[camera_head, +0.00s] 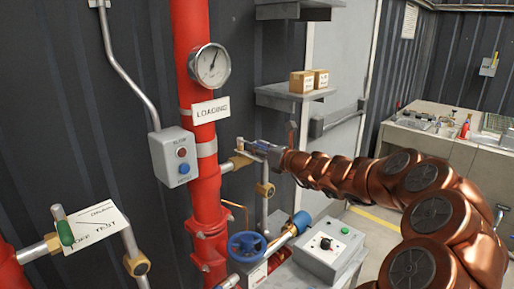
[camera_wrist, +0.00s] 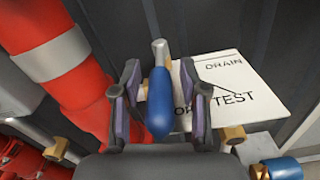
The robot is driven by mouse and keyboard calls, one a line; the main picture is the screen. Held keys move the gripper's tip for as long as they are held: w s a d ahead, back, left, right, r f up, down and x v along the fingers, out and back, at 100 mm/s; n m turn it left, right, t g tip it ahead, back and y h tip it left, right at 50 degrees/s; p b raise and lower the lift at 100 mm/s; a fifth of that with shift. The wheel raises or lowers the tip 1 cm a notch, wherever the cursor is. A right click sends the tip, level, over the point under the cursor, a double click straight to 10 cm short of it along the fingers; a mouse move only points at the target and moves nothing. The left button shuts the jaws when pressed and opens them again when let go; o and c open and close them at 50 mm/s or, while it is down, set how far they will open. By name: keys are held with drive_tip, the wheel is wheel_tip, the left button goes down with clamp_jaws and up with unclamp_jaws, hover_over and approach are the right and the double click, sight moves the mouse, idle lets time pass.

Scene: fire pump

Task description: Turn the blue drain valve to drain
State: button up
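The blue drain valve handle (camera_wrist: 160,103) is a lever with a grey metal end, seen in the middle of the wrist view. My gripper (camera_wrist: 159,75) has one finger on each side of the handle, with visible gaps between pads and handle. In the head view my gripper (camera_head: 266,149) is at the brass fitting (camera_head: 238,160) on the red pipe (camera_head: 203,165). The handle is mostly hidden there.
Below are a blue handwheel (camera_head: 247,246) and a grey control box (camera_head: 328,247). A green-handled valve (camera_head: 64,230) with its own sign is at lower left. A shelf (camera_head: 295,94) stands behind.

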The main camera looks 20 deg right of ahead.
clamp_jaws()
